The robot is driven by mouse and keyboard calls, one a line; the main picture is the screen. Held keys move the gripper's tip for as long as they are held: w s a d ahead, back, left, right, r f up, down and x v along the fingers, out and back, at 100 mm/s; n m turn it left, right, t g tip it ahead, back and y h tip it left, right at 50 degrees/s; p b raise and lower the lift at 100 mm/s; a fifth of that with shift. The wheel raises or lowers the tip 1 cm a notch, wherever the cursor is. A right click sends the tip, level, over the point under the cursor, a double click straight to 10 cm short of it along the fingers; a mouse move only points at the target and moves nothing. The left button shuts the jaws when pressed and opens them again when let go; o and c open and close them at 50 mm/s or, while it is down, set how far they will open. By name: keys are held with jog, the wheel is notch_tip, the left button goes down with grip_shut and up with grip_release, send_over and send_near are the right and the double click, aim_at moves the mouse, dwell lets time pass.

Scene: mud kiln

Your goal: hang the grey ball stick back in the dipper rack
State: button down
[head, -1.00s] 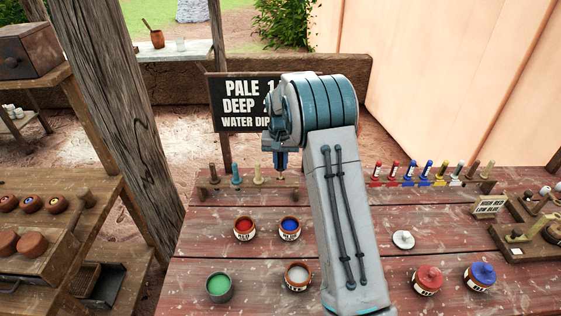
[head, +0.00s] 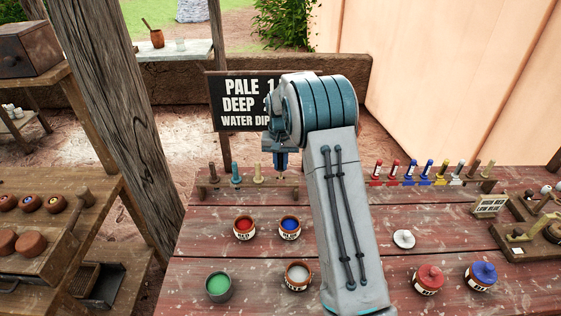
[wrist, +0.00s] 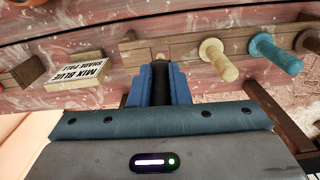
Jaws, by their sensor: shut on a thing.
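My gripper (head: 280,166) points down over the right part of the dipper rack (head: 226,185), in line with the row of sticks there. In the wrist view its blue jaws (wrist: 160,74) are shut on a thin stick, probably the grey ball stick (wrist: 160,57). Only a small pale tip shows past the jaws, so its ball and colour cannot be made out. The tip is close to the rack, but whether it is in a slot cannot be told. Beside it stand a cream stick (head: 258,173), a teal stick (head: 236,172) and a brown stick (head: 214,173).
Another rack of coloured sticks (head: 427,171) stands to the right. Red (head: 244,229) and blue (head: 290,229) pots, a green cup (head: 219,287) and a pale pot (head: 298,275) stand nearer. A black sign (head: 240,103) is behind. A small label block (wrist: 77,73) shows in the wrist view.

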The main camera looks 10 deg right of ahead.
aim_at(281, 169)
jog(key=shift+f, duration=0.45)
jog(key=shift+f+b, duration=0.65)
jog(key=shift+f, duration=0.2)
dwell(0.4)
jog(key=shift+f+b, duration=0.4)
jog(key=shift+f+b, duration=0.4)
jog(key=shift+f, duration=0.2)
dwell(0.5)
jog(key=shift+f, duration=0.3)
jog(key=c, duration=0.8)
grip_release()
